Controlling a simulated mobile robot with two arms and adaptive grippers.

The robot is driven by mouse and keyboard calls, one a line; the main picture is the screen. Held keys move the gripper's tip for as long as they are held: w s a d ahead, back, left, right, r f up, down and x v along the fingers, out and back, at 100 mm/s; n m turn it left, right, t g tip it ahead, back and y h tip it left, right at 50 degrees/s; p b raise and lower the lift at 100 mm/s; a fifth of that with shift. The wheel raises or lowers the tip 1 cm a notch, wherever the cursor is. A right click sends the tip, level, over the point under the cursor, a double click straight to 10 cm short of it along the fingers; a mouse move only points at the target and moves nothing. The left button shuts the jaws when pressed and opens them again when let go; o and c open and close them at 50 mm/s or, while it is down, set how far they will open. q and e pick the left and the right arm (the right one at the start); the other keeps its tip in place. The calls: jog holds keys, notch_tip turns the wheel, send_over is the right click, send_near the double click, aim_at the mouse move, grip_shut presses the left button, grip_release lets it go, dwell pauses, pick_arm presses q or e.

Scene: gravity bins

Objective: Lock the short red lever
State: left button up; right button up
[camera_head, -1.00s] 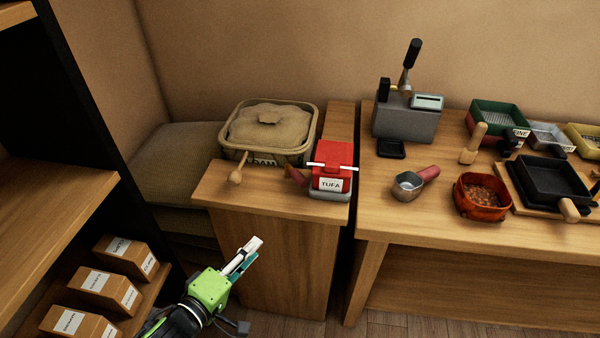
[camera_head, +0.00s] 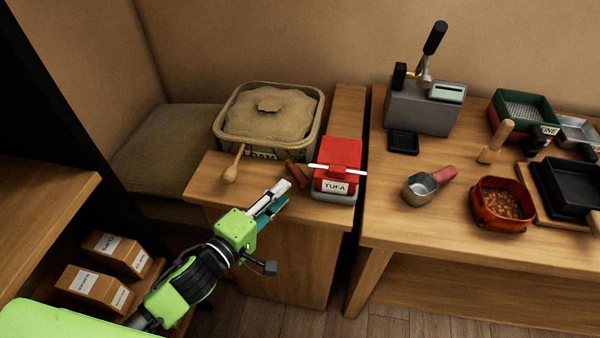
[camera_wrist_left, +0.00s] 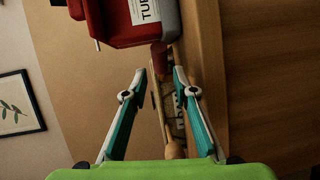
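A red bin labelled TUFA (camera_head: 340,160) sits on a grey base near the right edge of the left wooden table. A short dark red lever (camera_head: 297,172) sticks out at its left side. In the left wrist view the lever's red end (camera_wrist_left: 160,60) shows just beyond the fingertips, below the bin. My right gripper is not in view.
A tan bin with a cloth-like heap (camera_head: 270,120) and a long wooden lever (camera_head: 232,165) stands to the left. A gap separates this table from the right table, which holds a scoop (camera_head: 420,188), a red bowl (camera_head: 482,222) and a grey press (camera_head: 425,115). Boxes sit on a lower-left shelf.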

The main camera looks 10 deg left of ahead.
aim_at(299, 176)
pick_arm(q)
jog(key=p+x, duration=0.1)
jog(key=x, duration=0.7)
jog(key=shift+w+d+f, duration=0.15)
jog(key=shift+w+d, duration=0.05)
jog(key=shift+w, duration=0.1)
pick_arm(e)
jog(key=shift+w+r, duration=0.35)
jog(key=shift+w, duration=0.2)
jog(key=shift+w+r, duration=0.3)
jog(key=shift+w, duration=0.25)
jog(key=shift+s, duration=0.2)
pick_arm(q)
grip_shut()
jog(key=shift+a, duration=0.1)
